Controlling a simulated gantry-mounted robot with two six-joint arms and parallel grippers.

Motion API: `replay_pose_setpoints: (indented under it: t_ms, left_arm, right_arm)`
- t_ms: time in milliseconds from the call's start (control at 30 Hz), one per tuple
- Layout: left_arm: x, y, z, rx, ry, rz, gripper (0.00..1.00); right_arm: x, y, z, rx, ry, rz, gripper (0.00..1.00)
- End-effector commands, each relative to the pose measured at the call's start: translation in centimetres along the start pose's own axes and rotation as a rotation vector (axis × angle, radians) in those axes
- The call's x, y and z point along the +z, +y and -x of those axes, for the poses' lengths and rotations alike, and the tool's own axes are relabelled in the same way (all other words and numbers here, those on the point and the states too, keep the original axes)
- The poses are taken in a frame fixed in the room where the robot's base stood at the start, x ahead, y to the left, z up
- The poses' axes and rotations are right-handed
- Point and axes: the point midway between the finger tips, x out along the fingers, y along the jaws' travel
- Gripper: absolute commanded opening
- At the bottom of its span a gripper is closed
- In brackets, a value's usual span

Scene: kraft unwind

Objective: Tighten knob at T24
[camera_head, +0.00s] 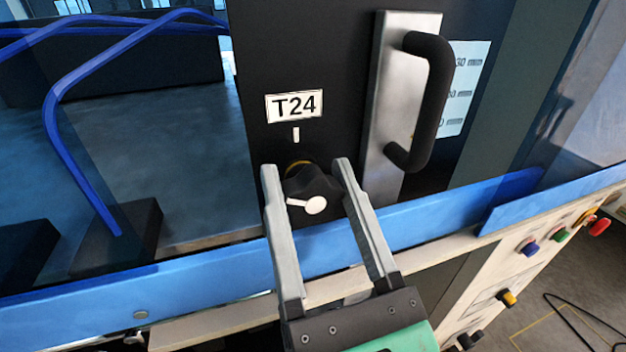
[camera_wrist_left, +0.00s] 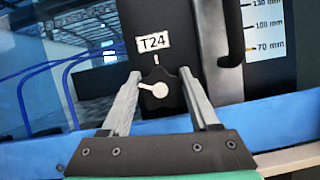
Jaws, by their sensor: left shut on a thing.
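The black knob (camera_head: 312,186) sits on the dark panel below the white T24 label (camera_head: 294,106). It has a white pointer with a round white centre, and the pointer is aimed to the left. A short white mark (camera_head: 296,135) is on the panel between label and knob. My left gripper (camera_head: 305,170) has one finger on each side of the knob and is shut on it. The knob (camera_wrist_left: 160,88) also shows between the fingertips in the left wrist view, below the T24 label (camera_wrist_left: 152,41). My right gripper is in neither view.
A black handle (camera_head: 432,100) on a metal plate stands right of the knob. A blue rail (camera_head: 400,222) runs across below the knob. Blue tubes (camera_head: 62,150) curve at the left. Coloured buttons (camera_head: 561,234) line the lower right panel.

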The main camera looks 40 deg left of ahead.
Motion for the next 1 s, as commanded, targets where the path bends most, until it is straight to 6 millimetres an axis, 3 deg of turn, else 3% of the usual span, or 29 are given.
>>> replay_pose_setpoints:
  t_ms: [300, 333, 500, 833, 1000]
  left_arm:
    - [0.3, 0.0, 0.1, -0.002, -0.007, 0.001, 0.06]
    - [0.3, 0.0, 0.1, -0.002, -0.007, 0.002, 0.65]
    - [0.2, 0.0, 0.1, -0.002, -0.005, 0.001, 0.92]
    - [0.0, -0.1, 0.5, -0.003, -0.003, 0.001, 0.92]
    - [-0.3, -0.1, 3.4, -0.006, -0.003, 0.003, 0.92]
  right_arm:
    - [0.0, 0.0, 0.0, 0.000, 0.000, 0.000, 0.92]
    - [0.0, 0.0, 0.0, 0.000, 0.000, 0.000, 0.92]
    - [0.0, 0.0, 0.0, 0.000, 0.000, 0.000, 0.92]
    - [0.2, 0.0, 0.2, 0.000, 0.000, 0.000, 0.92]
    - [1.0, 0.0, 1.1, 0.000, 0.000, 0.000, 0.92]
